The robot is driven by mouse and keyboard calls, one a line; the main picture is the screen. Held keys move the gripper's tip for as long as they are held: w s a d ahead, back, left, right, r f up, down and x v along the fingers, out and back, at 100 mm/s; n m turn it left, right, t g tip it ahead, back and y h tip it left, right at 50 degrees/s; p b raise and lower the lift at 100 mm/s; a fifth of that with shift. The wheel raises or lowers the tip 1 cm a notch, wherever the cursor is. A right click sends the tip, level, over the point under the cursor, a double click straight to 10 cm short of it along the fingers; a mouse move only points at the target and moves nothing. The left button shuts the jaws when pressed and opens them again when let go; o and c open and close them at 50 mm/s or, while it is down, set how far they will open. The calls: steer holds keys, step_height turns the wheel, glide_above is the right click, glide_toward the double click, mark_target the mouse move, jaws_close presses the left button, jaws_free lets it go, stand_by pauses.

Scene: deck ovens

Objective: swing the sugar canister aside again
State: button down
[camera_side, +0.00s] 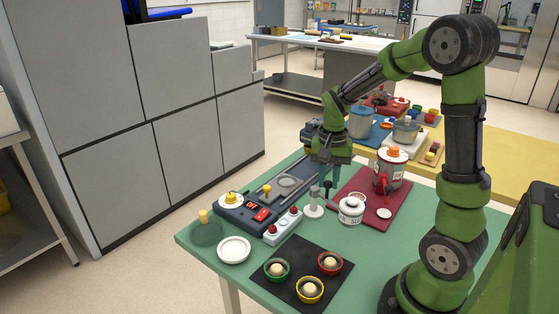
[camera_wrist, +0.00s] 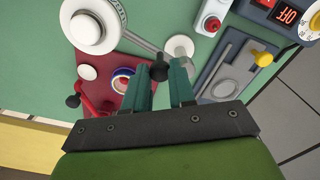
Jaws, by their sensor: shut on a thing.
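The sugar canister (camera_side: 351,211) is white with a round lid and partly readable lettering. It sits at the front of the red mat, right of a pale post (camera_side: 313,203). In the wrist view, the canister (camera_wrist: 88,31) is at upper left, and a grey bar (camera_wrist: 140,45) joins it to the post's round base (camera_wrist: 180,47). A black knob (camera_wrist: 158,70) stands near the post end of the bar. My gripper (camera_side: 328,180) points down over the knob. In the wrist view, its fingertips (camera_wrist: 166,72) are shut on the knob, which partly hides between them.
A control panel (camera_side: 255,207) and a switch box (camera_side: 283,227) lie to the left. Several small bowls stand on a black mat (camera_side: 292,293) in front. Green table surface is bare between them.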

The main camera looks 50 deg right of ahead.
steer(key=c, duration=0.9)
jaws_free()
steer(key=shift+a, duration=0.1)
steer(key=shift+c, duration=0.2)
steer(key=shift+r, duration=0.1)
step_height(320, 180, up, 17)
steer(key=s+a+f+n+t+y, duration=0.1)
steer(key=s+a+f+n+t, duration=0.1)
steer(key=a, duration=0.6)
steer(key=s+a+f+n+t+y, duration=0.1)
steer(key=s+a+f+n+t, duration=0.1)
steer(key=s+a+n+t, duration=0.3)
steer(key=a+n, duration=0.1)
steer(key=a, duration=0.3)
steer(key=shift+s+a+f+n, duration=0.15)
steer(key=shift+a+f+n, duration=0.05)
steer(key=shift+a+n, duration=0.1)
